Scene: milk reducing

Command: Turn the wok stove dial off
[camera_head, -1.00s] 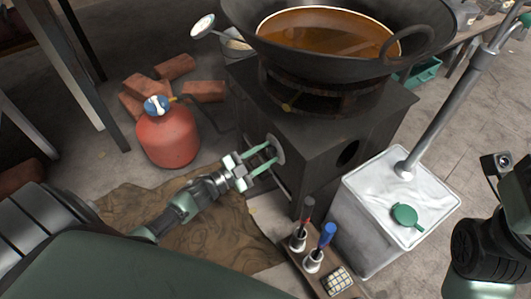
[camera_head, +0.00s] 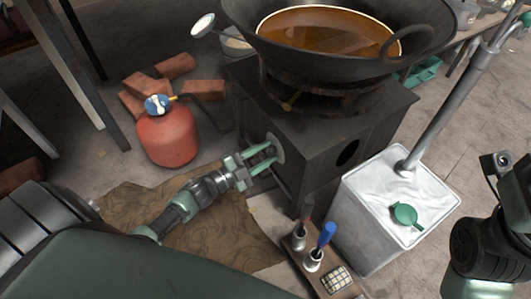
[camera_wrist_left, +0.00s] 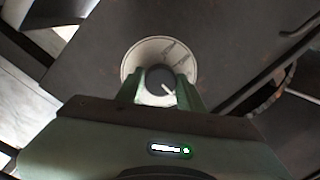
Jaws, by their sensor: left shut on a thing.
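The wok stove (camera_head: 330,150) is a dark box with a large wok (camera_head: 330,50) of brown liquid on top. Its dial (camera_wrist_left: 160,80) is a dark round knob with a white pointer line, on a pale round plate (camera_wrist_left: 133,60) on the stove's side. In the head view the plate (camera_head: 276,148) shows past my fingers. My left gripper (camera_head: 268,155) reaches the dial from the left. In the left wrist view its fingers (camera_wrist_left: 160,92) are shut on the knob, one on each side. My right arm shows at the right edge; its gripper is out of view.
A red gas cylinder (camera_head: 166,138) and bricks (camera_head: 205,90) stand left of the stove. A small rack (camera_head: 318,273) with bottles is in front. Brown cloth (camera_head: 225,235) lies under my left arm.

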